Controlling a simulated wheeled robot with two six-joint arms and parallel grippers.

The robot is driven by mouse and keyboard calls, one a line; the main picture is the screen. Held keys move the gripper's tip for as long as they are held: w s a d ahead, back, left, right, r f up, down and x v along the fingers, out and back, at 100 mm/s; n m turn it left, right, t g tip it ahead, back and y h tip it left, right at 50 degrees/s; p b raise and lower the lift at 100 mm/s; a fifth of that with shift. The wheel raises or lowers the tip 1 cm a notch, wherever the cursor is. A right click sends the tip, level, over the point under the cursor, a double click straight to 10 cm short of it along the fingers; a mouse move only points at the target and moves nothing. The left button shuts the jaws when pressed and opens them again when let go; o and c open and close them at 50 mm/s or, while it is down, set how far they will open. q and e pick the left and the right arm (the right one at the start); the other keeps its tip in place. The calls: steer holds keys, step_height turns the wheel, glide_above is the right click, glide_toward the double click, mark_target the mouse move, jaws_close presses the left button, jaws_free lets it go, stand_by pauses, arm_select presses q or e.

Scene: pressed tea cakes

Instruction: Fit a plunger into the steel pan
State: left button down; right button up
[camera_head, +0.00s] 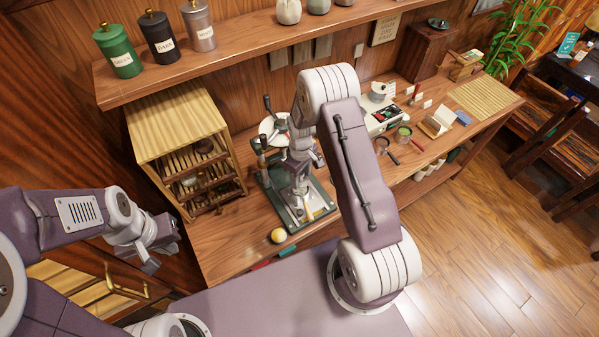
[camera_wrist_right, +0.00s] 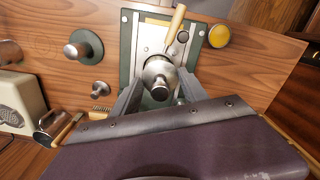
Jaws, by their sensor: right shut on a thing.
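My right gripper (camera_wrist_right: 159,97) is shut on a steel plunger (camera_wrist_right: 158,72), seen from above in the right wrist view. The plunger is over the steel plate of the green press base (camera_wrist_right: 126,55). The steel pan is hidden or cannot be told apart beneath it, so I cannot tell whether the plunger is inside. In the head view the green base (camera_head: 322,207) stands on the bench under my right arm. My left gripper (camera_head: 158,256) is empty, with its fingers apart, in front of the bench's left end.
A wooden-handled tool (camera_wrist_right: 176,24) lies on the plate, and a yellow round thing (camera_wrist_right: 219,35) is beside the base. A steel knob on a green disc (camera_wrist_right: 84,48) is left of the base. A slatted wooden rack (camera_head: 180,125) stands left on the bench, under a shelf (camera_head: 240,52).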

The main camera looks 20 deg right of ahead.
mark_target(300, 181)
steer(key=shift+w+d+r, duration=0.1)
steer(key=shift+w+r, duration=0.1)
steer(key=shift+w, duration=0.1)
steer(key=shift+f+b, duration=0.55)
steer(key=f+b, duration=0.1)
steer(key=f, duration=0.1)
steer(key=f+b, duration=0.1)
steer(key=f, duration=0.1)
steer(key=shift+w, duration=0.4)
steer(key=shift+f+b, duration=0.25)
steer(key=shift+b, duration=0.25)
steer(key=shift+s+f, duration=0.15)
steer(key=shift+s, duration=0.2)
steer(key=shift+w, duration=0.15)
steer(key=shift+s, duration=0.2)
